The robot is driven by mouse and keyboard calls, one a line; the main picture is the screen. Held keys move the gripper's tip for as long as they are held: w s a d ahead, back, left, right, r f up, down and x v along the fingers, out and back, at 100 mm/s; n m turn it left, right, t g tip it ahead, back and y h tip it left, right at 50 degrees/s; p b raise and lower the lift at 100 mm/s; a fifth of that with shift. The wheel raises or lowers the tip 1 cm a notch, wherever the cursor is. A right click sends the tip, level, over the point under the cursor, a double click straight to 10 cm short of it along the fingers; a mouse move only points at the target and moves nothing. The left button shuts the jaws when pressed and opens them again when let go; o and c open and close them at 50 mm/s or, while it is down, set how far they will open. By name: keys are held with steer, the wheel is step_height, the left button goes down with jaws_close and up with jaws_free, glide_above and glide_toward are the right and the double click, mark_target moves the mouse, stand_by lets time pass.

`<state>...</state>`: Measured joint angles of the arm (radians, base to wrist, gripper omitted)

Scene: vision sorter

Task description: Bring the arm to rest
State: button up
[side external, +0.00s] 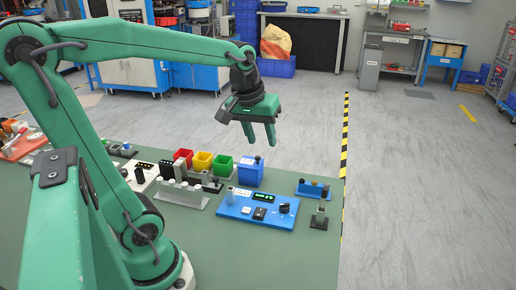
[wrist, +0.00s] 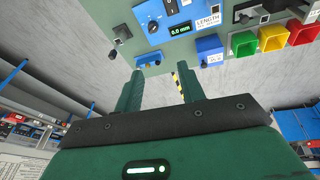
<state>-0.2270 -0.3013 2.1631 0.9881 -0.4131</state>
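My green arm reaches over the table from the left in the side external view. My gripper (side external: 260,133) hangs above the far side of the green table (side external: 240,262), with its fingers pointing down. Its two fingers are apart and nothing shows between them. In the wrist view my gripper (wrist: 160,85) also shows open and empty, with a lit indicator on its green body. It is clear of the table and touches nothing.
Below stand a blue control panel (side external: 232,207), a blue box (side external: 250,173), and red (side external: 183,156), yellow (side external: 202,161) and green (side external: 222,164) bins. A small post (side external: 320,213) stands near the right edge. The panel's display reads 0.0 mm in the wrist view. Air around my gripper is free.

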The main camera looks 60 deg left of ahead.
steer(key=s+d+f+m+t, duration=0.1)
steer(key=s+d+m+t, duration=0.1)
steer(key=s+d+m, duration=0.5)
steer(key=shift+s+h, duration=0.4)
steer(key=shift+s, duration=0.45)
steer(key=shift+d+f, duration=0.1)
